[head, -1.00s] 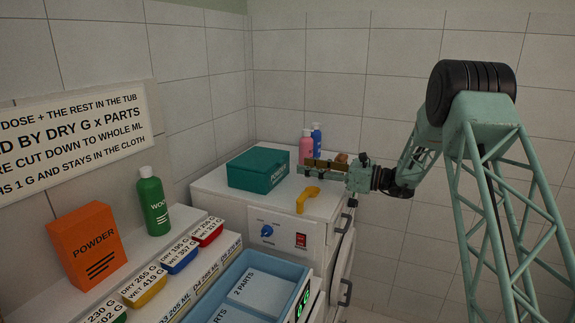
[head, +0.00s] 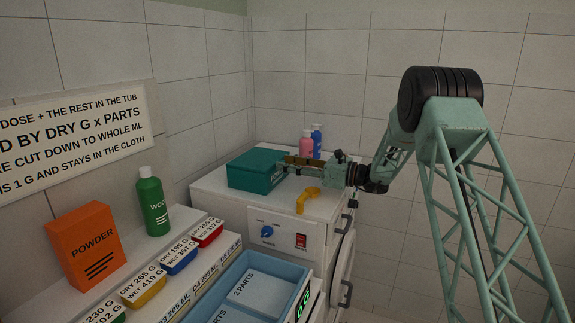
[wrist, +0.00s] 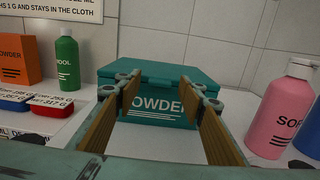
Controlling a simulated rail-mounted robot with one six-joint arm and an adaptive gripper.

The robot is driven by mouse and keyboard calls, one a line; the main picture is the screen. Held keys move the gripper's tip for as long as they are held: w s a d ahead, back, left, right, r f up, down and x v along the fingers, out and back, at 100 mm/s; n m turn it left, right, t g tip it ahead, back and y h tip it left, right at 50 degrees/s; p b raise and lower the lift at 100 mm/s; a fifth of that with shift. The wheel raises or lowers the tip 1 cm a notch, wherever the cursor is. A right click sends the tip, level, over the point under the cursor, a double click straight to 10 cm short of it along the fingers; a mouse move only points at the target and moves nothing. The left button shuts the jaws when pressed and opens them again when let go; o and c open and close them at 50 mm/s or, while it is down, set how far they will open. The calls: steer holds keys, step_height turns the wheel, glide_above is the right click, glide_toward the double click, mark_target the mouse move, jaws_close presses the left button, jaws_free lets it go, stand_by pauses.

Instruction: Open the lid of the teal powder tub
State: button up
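The teal powder tub (head: 252,172) stands on the white machine top with its lid (wrist: 160,73) shut. In the wrist view its front (wrist: 152,108) with the word "POWDER" faces me. My gripper (head: 281,163) is level and points left at the tub's right front side. In the wrist view my gripper's two fingers (wrist: 168,88) are spread apart with nothing between them, and the tub lies straight ahead between them. The fingertips are at or just short of the tub; I cannot tell if they touch it.
A yellow handle-like object (head: 306,198) lies on the machine top below my gripper. Pink (head: 306,145) and blue (head: 317,138) bottles stand behind it. A green bottle (head: 153,202), an orange powder box (head: 87,246) and a blue tray (head: 232,273) are at the front left.

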steer(key=shift+c, duration=0.3)
steer(key=c, duration=1.1)
steer(key=shift+o, duration=0.2)
steer(key=shift+d+r+p, duration=0.1)
steer(key=shift+r+p, duration=0.15)
steer(key=shift+p, duration=0.1)
